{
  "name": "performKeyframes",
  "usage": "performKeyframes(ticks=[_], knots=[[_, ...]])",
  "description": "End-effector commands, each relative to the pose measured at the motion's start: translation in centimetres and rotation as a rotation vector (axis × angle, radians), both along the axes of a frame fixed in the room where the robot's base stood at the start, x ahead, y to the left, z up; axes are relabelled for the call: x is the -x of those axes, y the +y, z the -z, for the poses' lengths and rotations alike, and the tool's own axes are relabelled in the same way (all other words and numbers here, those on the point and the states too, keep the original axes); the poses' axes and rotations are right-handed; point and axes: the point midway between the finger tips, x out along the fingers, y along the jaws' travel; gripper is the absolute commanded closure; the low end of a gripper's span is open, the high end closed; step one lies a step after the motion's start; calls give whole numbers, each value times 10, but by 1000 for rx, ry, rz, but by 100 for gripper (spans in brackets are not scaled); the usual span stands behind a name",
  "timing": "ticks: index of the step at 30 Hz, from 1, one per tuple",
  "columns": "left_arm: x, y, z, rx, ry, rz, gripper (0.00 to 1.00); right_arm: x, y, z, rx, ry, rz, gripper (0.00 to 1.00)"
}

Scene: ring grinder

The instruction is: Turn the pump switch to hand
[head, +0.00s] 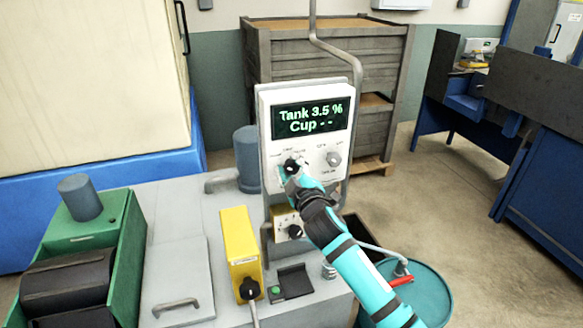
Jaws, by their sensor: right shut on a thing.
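A white control box (304,107) stands on a pole above the grey machine top. Its display reads "Tank 3.5 %" and "Cup - -". A black rotary switch (291,166) sits at the lower left of its face, with small labels around it too small to read. My right gripper (292,180) is at this switch and shut on it, covering its lower part. I cannot tell its exact setting. A light grey knob (333,158) sits to its right, untouched. My left gripper is not in view.
A smaller box with a black knob (295,231) is below the control box. A yellow box (240,247) with a black knob stands to the left. A teal drum (430,290) is at the right. A wooden crate (290,52) stands behind.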

Motion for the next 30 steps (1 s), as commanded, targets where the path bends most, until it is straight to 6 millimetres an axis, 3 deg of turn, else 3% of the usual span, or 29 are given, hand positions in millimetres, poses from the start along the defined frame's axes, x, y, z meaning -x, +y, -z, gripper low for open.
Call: performKeyframes(ticks=[8,9,14,23,30], knots=[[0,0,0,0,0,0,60,0,0,0,-1,1,-1,98],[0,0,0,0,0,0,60,0,0,0,-1,1,-1,61],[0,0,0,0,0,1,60,0,0,0,-1,1,-1,41],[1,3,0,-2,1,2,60,2,0,0,-2,1,0,41],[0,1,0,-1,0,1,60,29,-9,1,-1,2,-1,41]])
